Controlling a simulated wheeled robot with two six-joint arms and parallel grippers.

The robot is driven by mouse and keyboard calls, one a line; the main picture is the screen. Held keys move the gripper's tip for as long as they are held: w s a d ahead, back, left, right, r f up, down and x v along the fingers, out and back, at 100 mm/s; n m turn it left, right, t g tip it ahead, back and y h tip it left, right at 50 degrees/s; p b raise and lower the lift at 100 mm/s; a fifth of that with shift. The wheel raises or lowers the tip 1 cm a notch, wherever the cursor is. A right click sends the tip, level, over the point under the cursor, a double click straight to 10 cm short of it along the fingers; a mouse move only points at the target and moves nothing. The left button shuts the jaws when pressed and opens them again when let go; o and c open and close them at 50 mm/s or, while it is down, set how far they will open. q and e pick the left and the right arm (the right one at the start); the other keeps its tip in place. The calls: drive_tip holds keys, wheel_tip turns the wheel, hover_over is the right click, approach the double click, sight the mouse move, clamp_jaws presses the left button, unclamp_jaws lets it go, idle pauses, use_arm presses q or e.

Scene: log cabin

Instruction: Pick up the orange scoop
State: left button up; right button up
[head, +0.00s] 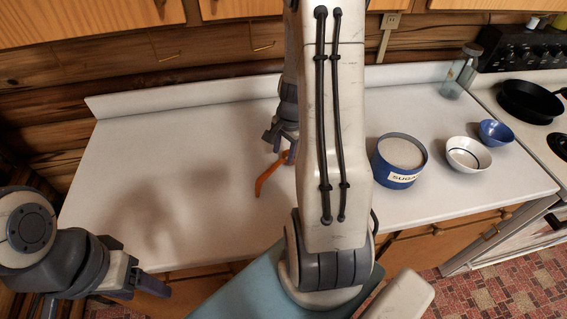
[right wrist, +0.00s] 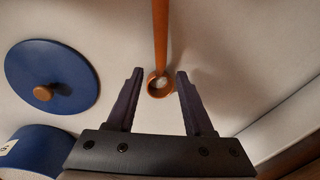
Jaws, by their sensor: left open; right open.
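The orange scoop (head: 268,178) is on or just above the white counter, left of my right forearm in the head view. In the right wrist view, its long handle (right wrist: 161,35) runs up and its small round bowl (right wrist: 158,84) is between my right fingertips, with a gap on each side. My right gripper (right wrist: 158,85) is open around the bowl; in the head view the gripper (head: 281,143) is partly hidden by my arm. My left gripper (head: 140,284) is open and empty at the front left counter edge, far from the scoop.
A blue sugar canister (head: 399,160) stands right of my arm, with a white and a blue bowl (head: 495,132) beyond it. A blue lid with a wooden knob (right wrist: 52,76) lies left of the scoop in the right wrist view. The left counter (head: 150,170) is clear.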

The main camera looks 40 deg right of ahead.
sight(283, 159)
drive_tip(key=f, duration=0.3)
drive_tip(key=w+f, duration=0.1)
drive_tip(key=f, duration=0.1)
drive_tip(key=shift+d+f+b, duration=0.1)
drive_tip(key=shift+f+b, duration=0.05)
drive_tip(key=shift+b, duration=0.15)
clamp_jaws()
